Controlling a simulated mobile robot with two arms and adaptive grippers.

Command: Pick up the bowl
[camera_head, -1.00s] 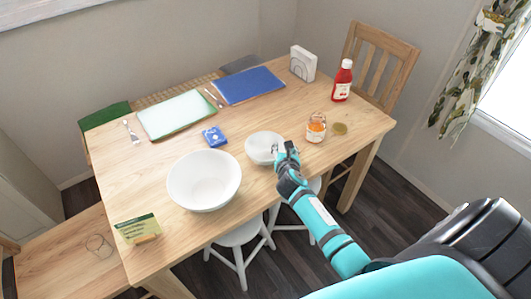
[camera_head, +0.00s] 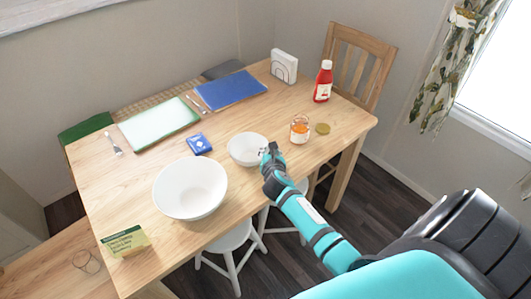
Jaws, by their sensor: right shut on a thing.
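A small white bowl (camera_head: 243,150) stands on the wooden table near its front edge. My right gripper (camera_head: 267,152) is at the bowl's right rim, shut on it. The fingertips are small and partly hidden by the gripper's own dark body. The bowl appears upright; I cannot tell whether it touches the table. A larger white bowl (camera_head: 190,188) stands to its left, apart from it. My left gripper is not in view.
On the table (camera_head: 120,190) are an orange jar (camera_head: 299,130), its lid (camera_head: 322,128), a ketchup bottle (camera_head: 323,82), a napkin holder (camera_head: 284,66), a blue packet (camera_head: 199,143) and a card (camera_head: 126,241). Stools stand below the front edge.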

